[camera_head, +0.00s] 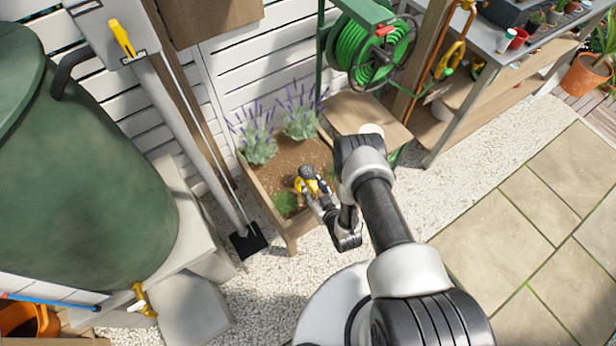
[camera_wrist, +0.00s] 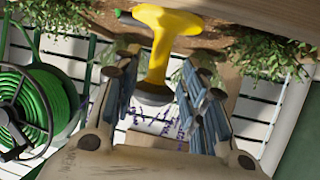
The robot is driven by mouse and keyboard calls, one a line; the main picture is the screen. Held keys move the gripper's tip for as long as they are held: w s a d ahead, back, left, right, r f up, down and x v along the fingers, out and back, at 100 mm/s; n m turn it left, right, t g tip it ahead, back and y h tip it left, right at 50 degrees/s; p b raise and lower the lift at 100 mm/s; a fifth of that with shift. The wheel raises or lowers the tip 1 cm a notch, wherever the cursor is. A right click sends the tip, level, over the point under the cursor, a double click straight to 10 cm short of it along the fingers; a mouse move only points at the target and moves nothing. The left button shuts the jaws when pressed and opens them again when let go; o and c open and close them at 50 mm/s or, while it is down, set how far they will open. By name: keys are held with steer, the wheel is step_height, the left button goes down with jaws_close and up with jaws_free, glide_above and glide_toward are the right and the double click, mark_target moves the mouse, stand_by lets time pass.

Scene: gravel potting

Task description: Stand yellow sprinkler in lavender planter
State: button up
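The yellow sprinkler (camera_head: 310,186) is in the lavender planter (camera_head: 263,196), over the bare soil near the front. In the wrist view, which looks upside down, the sprinkler (camera_wrist: 160,45) has a wide yellow end towards the soil and a dark end pointing away from it. It looks roughly upright; whether its base touches the soil is unclear. My gripper (camera_head: 320,200) reaches into the planter from the front right. In the wrist view my gripper (camera_wrist: 165,75) is open, with a finger on each side of the sprinkler and gaps showing.
Two lavender plants (camera_head: 258,146) stand at the planter's back, and a low green plant (camera_head: 287,203) at its front left. A wooden stand (camera_head: 362,113) and green hose reel (camera_head: 375,50) are behind to the right. A green water tank (camera_head: 85,170) is left. Gravel and paving lie right.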

steer(key=p+v, duration=0.1)
steer(key=v, duration=0.4)
steer(key=shift+s+d+r, duration=0.15)
steer(key=shift+s+r, duration=0.05)
steer(key=shift+s, duration=0.1)
steer(key=w+d+r+g+h, duration=0.2)
steer(key=w+d+r, duration=0.1)
steer(key=w+r, duration=1.25)
steer(key=s+d+r+m+g+h, duration=0.1)
steer(key=d+r, duration=0.2)
steer(key=r, duration=0.8)
steer(key=d+r+m+h, duration=0.1)
steer(key=d+r+h, duration=0.1)
steer(key=r, duration=0.8)
steer(key=s+d+r+g, duration=0.2)
steer(key=s+r, duration=0.6)
steer(key=r, duration=0.3)
steer(key=s+r+m+g, duration=0.1)
steer(key=s+r, duration=0.3)
steer(key=s, duration=0.9)
steer(key=s+d+r+m+g, duration=0.1)
steer(key=s+r, duration=0.3)
steer(key=s, duration=1)
steer(key=shift+m+g+h, duration=0.4)
steer(key=shift+m, duration=0.1)
steer(key=shift+s, duration=0.1)
steer(key=shift+c, duration=0.3)
